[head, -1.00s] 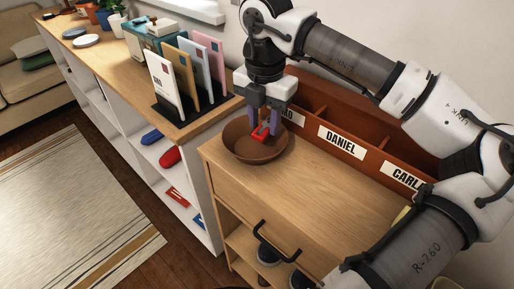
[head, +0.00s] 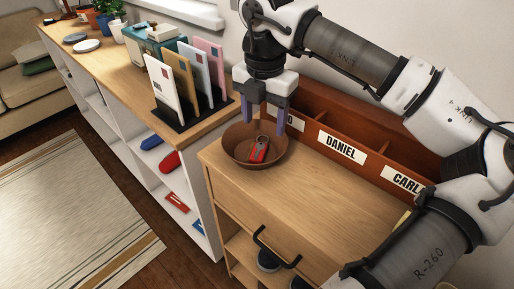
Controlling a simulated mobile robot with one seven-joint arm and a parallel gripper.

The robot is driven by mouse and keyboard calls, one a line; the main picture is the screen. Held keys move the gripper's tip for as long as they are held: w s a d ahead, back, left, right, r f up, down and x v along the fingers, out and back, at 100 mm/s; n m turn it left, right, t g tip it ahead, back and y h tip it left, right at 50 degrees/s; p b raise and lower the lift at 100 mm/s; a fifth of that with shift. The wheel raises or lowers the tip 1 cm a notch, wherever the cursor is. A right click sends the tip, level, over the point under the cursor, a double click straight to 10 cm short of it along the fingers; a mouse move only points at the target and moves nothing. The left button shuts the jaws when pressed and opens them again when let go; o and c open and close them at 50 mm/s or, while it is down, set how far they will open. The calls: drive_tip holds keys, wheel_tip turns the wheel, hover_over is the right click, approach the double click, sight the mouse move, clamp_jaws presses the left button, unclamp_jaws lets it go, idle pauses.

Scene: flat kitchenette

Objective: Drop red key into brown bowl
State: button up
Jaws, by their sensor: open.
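The brown bowl (head: 239,157) stands upright on the wooden cabinet top, near its back left corner. The red key (head: 257,153) lies inside the bowl, with a small metal ring at its upper end. My gripper (head: 268,122) is open and empty just above the bowl, its fingers pointing down and apart from the key. The fingers partly cover the far rim of the bowl.
A brown sorter with name labels (head: 342,147) stands along the wall right behind the bowl. A black rack (head: 198,118) holding several cards stands on the shelf to the left. The cabinet top (head: 310,185) right of the bowl is clear.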

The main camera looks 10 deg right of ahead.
wheel_tip(320, 180, up, 12)
drive_tip(key=shift+f, duration=0.15)
idle(0.4)
